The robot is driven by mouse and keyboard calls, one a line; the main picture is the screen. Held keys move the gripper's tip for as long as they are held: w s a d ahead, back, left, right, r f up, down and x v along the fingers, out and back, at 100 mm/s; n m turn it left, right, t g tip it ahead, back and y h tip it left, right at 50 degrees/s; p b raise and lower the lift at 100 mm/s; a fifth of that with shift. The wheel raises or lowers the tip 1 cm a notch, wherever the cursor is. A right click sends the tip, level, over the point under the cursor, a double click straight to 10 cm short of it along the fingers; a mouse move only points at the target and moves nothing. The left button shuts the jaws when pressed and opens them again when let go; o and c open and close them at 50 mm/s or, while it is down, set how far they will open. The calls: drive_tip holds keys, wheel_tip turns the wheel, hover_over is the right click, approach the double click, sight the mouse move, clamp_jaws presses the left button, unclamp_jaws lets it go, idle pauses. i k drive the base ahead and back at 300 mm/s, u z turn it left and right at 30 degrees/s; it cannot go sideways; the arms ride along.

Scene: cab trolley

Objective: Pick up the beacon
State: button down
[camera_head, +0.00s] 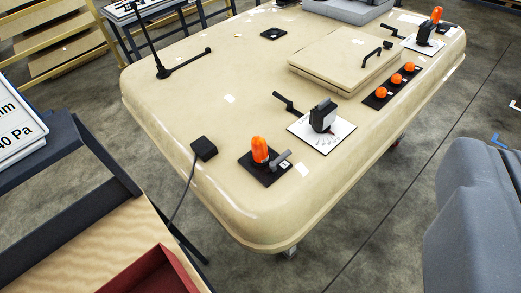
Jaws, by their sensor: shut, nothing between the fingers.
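An orange beacon (260,150) stands upright on a black square base plate (264,168) near the front corner of the cream cab roof panel (230,192). A grey lever-like part (281,159) sits right beside it on the same plate. A second orange beacon (436,14) stands at the far right end of the panel, partly beside a black device. My gripper is not in view, so its place relative to the beacons does not show.
A black box with a cable (204,148) sits left of the near beacon. A white plate with a black device (322,116), several orange domes (396,79) and a raised hatch (342,60) lie beyond. A large grey object (475,215) stands at right, a wooden-topped trolley (90,247) at lower left.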

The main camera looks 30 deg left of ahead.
sight(260, 157)
drive_tip(key=u, duration=1.95)
drive_tip(key=k, duration=0.6)
drive_tip(key=z, duration=0.8)
drive_tip(key=i, duration=1)
